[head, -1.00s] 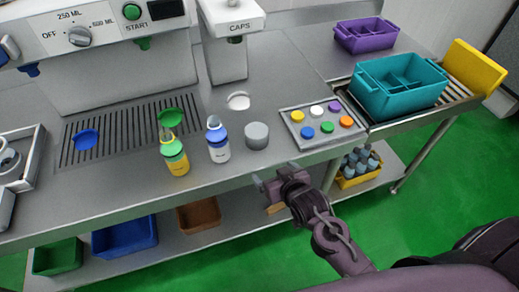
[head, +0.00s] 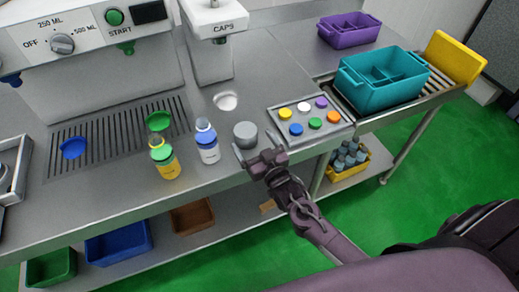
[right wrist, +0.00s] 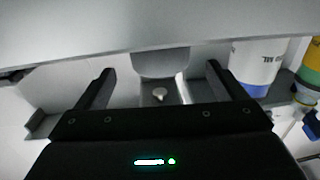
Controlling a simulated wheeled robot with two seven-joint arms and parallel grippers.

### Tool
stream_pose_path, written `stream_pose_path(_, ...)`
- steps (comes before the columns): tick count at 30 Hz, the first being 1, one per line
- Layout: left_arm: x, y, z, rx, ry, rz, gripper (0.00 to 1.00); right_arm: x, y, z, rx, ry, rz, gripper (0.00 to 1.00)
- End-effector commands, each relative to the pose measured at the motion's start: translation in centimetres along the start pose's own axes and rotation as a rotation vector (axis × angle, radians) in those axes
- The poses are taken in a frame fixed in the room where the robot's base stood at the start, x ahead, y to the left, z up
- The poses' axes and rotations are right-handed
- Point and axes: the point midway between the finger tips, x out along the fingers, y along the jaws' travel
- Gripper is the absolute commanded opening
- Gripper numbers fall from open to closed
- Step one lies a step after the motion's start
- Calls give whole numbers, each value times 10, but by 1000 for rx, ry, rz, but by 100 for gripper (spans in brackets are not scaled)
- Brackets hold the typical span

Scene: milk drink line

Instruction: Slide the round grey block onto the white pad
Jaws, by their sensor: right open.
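The round grey block (head: 245,133) stands upright on the steel counter, left of the button tray. The white pad (head: 227,101) lies flat on the counter just behind the block, slightly to its left. The two are apart. My right gripper (head: 258,153) is open at the counter's front edge, close in front of the block. In the right wrist view, the open fingers (right wrist: 160,85) are spread wide, and a grey rounded shape, likely the block (right wrist: 160,62), shows ahead between them. I cannot tell whether they touch it. My left gripper is not in view.
A blue-and-white bottle (head: 207,143) stands close left of the block, with a yellow-and-green bottle (head: 163,158) further left. The button tray (head: 308,122) is close on the right. The caps dispenser (head: 210,45) stands behind the pad. Counter between block and pad is clear.

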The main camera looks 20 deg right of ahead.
Motion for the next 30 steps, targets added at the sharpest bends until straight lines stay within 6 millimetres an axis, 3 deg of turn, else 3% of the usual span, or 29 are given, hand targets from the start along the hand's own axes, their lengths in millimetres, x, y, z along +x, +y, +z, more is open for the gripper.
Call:
stream_pose_path(7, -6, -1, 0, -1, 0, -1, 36, 33, 0, -1, 1, 0, 0, 91)
stream_pose_path(19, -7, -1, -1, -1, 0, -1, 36, 40, 0, 0, 1, -2, 0, 91)
stream_pose_path(30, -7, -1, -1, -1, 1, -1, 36, 40, 0, 0, 1, -2, 0, 43)
